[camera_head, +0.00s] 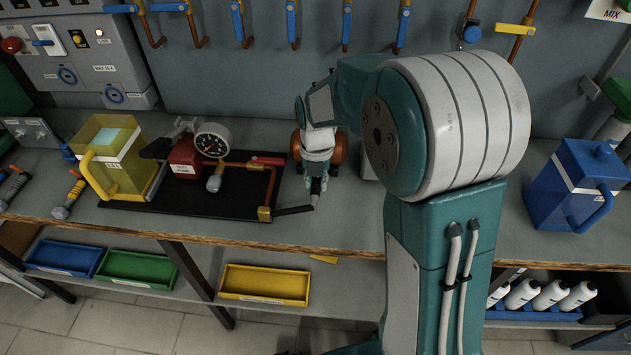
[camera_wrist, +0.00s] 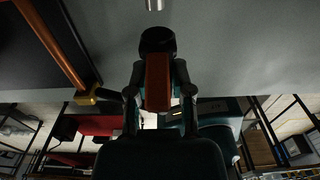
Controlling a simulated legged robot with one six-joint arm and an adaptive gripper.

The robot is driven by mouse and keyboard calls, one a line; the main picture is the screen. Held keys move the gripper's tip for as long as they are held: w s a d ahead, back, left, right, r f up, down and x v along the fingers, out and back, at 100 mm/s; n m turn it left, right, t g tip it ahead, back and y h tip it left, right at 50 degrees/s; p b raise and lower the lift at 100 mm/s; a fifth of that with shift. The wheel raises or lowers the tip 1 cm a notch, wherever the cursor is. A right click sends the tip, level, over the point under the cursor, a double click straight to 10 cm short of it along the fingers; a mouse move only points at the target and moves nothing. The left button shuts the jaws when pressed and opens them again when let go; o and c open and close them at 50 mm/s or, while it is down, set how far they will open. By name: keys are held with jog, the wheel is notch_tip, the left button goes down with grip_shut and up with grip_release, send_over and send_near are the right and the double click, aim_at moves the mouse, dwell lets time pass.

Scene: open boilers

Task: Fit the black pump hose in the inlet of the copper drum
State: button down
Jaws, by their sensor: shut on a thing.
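The black hose (camera_head: 292,210) runs right from the brass fitting (camera_head: 264,213) at the front of the pump board. My gripper (camera_head: 314,196) points down at the hose's right end and is shut on it. The hose is dark in the wrist view, where my gripper (camera_wrist: 157,45) is in the middle. The copper drum (camera_head: 340,149) stands behind my gripper, which covers most of it. I cannot make out its inlet. A small silver cylinder (camera_wrist: 155,4) shows at the top of the wrist view; I cannot tell what it belongs to.
The black board (camera_head: 225,195) carries a red pump (camera_head: 187,158), a gauge (camera_head: 212,140) and copper piping (camera_head: 272,185). A yellow canister (camera_head: 107,155) stands at its left. A blue canister (camera_head: 575,185) stands far right. Bench in front of my gripper is clear.

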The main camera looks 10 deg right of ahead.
jog(key=shift+w+d, duration=0.25)
jog(key=shift+w, duration=0.45)
jog(key=shift+w+d, duration=0.2)
jog(key=shift+w, duration=0.45)
dwell(1.6)
dwell(0.9)
jog(key=shift+c, duration=2.2)
grip_release()
jog(key=shift+r, duration=0.1)
jog(key=shift+r, duration=2.35)
jog(key=shift+w+r, duration=0.1)
